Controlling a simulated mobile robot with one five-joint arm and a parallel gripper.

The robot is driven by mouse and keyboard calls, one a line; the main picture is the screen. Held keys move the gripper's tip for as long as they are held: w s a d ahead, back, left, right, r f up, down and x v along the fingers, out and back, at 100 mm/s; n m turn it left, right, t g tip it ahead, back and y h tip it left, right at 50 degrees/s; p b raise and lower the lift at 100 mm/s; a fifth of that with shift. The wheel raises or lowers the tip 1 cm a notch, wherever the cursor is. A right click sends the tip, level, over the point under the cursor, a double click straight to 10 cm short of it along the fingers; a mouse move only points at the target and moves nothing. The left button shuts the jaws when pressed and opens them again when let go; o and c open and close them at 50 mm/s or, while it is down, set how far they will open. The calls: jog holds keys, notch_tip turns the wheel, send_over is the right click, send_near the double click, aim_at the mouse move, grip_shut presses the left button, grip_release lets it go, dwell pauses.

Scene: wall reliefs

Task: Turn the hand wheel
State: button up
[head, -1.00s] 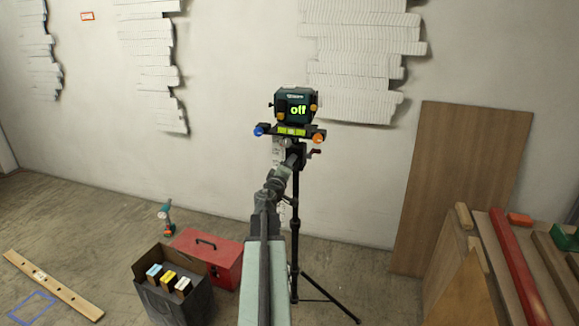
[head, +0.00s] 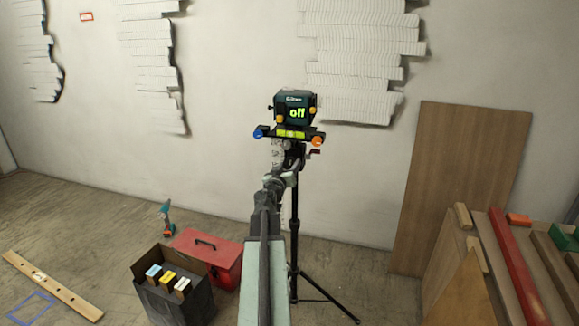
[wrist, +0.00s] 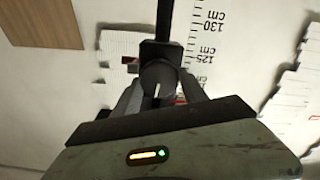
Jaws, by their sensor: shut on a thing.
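My gripper (head: 289,166) is at the tripod head, under the bar. In the wrist view, my gripper (wrist: 157,97) is shut on a grey rounded part, which I take to be the hand wheel (wrist: 157,78). Its jaws sit on either side of it. In the head view my arm and gripper largely hide the wheel.
A red toolbox (head: 217,262) and a dark open box (head: 150,297) stand left of my arm. A wooden panel (head: 460,185) leans on the wall at right, near a stack of boards (head: 515,265). A long wooden strip (head: 50,284) lies at far left. White reliefs (head: 360,60) hang above.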

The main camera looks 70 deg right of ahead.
jog(key=shift+s+m, duration=0.1)
jog(key=shift+m, duration=0.6)
jog(key=o, duration=1.4)
jog(key=shift+c, duration=0.2)
jog(key=a, duration=0.7)
jog(key=shift+s+a, duration=0.15)
jog(key=shift+a, duration=0.15)
